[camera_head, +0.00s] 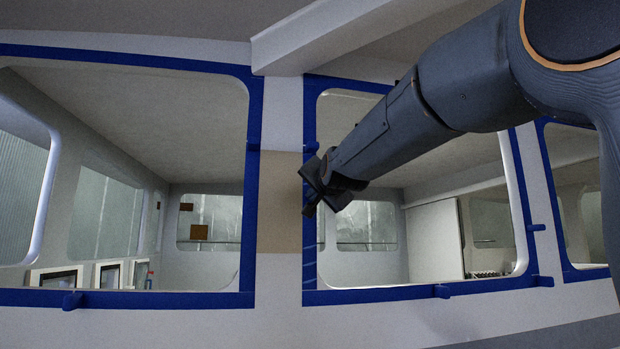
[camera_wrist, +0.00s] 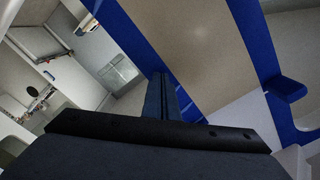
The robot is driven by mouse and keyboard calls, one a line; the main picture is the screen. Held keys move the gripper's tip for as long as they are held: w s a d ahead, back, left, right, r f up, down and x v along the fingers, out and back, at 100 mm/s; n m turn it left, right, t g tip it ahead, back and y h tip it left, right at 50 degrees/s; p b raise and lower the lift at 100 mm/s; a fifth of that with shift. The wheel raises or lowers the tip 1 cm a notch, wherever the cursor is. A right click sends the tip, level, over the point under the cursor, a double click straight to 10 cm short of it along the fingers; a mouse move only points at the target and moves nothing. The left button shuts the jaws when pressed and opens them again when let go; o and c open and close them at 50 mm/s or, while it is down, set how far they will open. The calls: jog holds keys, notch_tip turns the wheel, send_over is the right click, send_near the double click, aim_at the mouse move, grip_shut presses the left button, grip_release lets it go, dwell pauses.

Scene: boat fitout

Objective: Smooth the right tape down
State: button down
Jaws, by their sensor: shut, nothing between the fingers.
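A blue tape strip (camera_head: 309,268) runs down the post between the windows, along the right edge of a beige panel (camera_head: 279,205). Thin pale slanted lines show on its lower part. In the wrist view this strip (camera_wrist: 135,40) runs diagonally beside the beige panel (camera_wrist: 195,40). A second blue strip (camera_head: 249,215) borders the panel's left side. My gripper (camera_head: 311,190) is shut and empty, in front of the right strip at mid-panel height, covering part of it. In the wrist view its fingers (camera_wrist: 161,92) overlap the strip; I cannot tell whether they touch it.
Blue tape frames the window openings, with small blue tabs (camera_head: 72,301) (camera_head: 442,291) sticking out. Openings lie on both sides of the post, showing a cabin with a white door (camera_head: 435,240). A ledge (camera_head: 335,30) juts out overhead.

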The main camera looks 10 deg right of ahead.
aim_at(310, 232)
jog(key=shift+f, duration=0.1)
jog(key=shift+w+f+b, duration=0.1)
jog(key=shift+f+b, duration=1.45)
jog(key=shift+b, duration=0.1)
notch_tip(310, 232, down, 3)
jog(key=b, duration=0.2)
jog(key=shift+b, duration=0.4)
jog(key=shift+r, duration=0.1)
jog(key=shift+f+b, duration=1.65)
jog(key=shift+f, duration=0.1)
